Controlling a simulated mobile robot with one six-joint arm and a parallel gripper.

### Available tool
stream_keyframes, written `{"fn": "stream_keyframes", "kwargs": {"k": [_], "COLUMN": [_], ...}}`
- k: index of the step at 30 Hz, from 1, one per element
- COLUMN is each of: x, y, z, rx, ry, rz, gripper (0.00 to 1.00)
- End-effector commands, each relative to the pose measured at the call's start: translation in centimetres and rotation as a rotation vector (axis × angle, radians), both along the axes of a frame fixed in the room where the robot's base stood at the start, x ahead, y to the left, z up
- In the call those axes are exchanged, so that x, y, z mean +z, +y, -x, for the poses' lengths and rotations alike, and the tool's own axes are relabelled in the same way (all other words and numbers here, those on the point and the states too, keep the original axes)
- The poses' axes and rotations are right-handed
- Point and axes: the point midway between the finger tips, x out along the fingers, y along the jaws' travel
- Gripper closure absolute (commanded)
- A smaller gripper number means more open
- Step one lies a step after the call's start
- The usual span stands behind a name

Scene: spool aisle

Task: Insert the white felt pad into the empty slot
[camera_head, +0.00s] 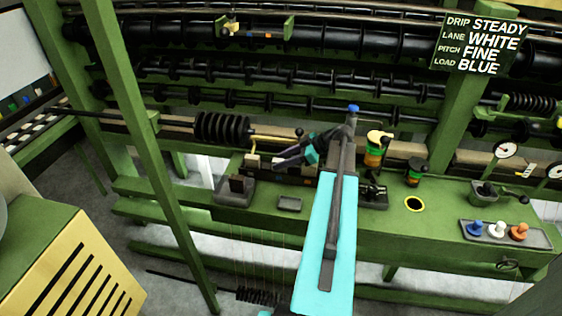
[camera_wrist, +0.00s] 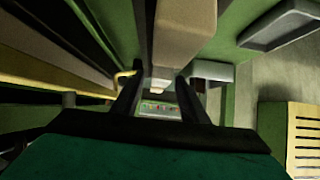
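My gripper (camera_head: 277,160) is low over the back of the green bench, beside a row of small tan blocks. In the wrist view its two dark fingers (camera_wrist: 158,88) stand apart, with a gap between them. A pale block (camera_wrist: 158,86) shows near the fingertips, below a larger beige block (camera_wrist: 185,22). I cannot tell whether the pale block is the white felt pad or whether a finger touches it. A tan block (camera_head: 252,161) stands left of my gripper in the head view. I cannot make out the empty slot; my arm hides part of the row.
The green bench (camera_head: 445,205) carries a small grey tray (camera_head: 289,204), an amber oiler (camera_head: 374,152) and a tray (camera_head: 492,243) of blue, white and orange pieces. A sign (camera_head: 480,42) reads DRIP STEADY, LANE WHITE, PITCH FINE, LOAD BLUE. A green post (camera_head: 140,130) rises at left.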

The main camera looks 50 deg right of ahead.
Motion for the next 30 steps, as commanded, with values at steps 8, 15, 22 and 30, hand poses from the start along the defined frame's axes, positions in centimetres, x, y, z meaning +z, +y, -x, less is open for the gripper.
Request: {"fn": "stream_keyframes", "kwargs": {"k": [8,15,22,30], "x": [1.8,3.3,3.7,3.7], "y": [-1.6,-2.7,-2.9,-2.9], "z": [2.5,4.2,4.6,4.6], "rx": [-0.003,-0.003,-0.001,-0.002], "ry": [-0.001,0.0,0.0,-0.001], "rz": [0.002,0.001,0.0,0.001], "gripper": [0.6,0.6,0.6,0.6]}}
